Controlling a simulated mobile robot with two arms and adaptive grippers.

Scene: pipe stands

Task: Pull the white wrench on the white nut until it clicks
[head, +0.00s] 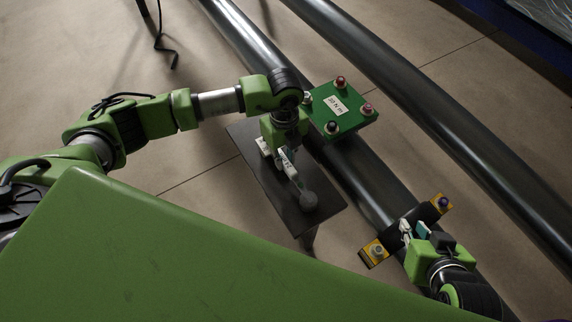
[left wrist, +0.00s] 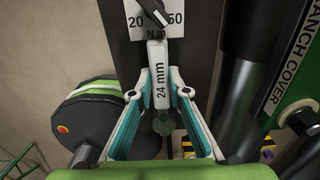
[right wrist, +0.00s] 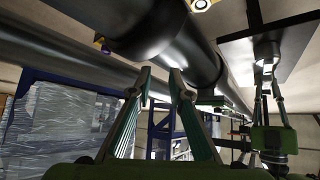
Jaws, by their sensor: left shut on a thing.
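The white wrench (head: 289,166) is over the dark side table, its shaft marked "24 mm" in the left wrist view (left wrist: 162,88). A rounded grey end (head: 308,200) shows at its near end. My left gripper (head: 284,152) is shut on the wrench, with one finger on each side of the shaft. A pale nut (head: 308,98), seemingly the white one, sits at the left corner of the green cover plate (head: 350,117), apart from the wrench. My right gripper (head: 414,231) is open and empty near a dark bracket; its fingertips are apart in the right wrist view (right wrist: 158,76).
The dark side table (head: 255,178) carries a white "20 50 N m" card (left wrist: 137,18) with a dark pointer. The plate's other corners hold red, pink and dark-topped parts. Large pipes (head: 450,140) run diagonally. The dark bracket has yellow ends (head: 373,254).

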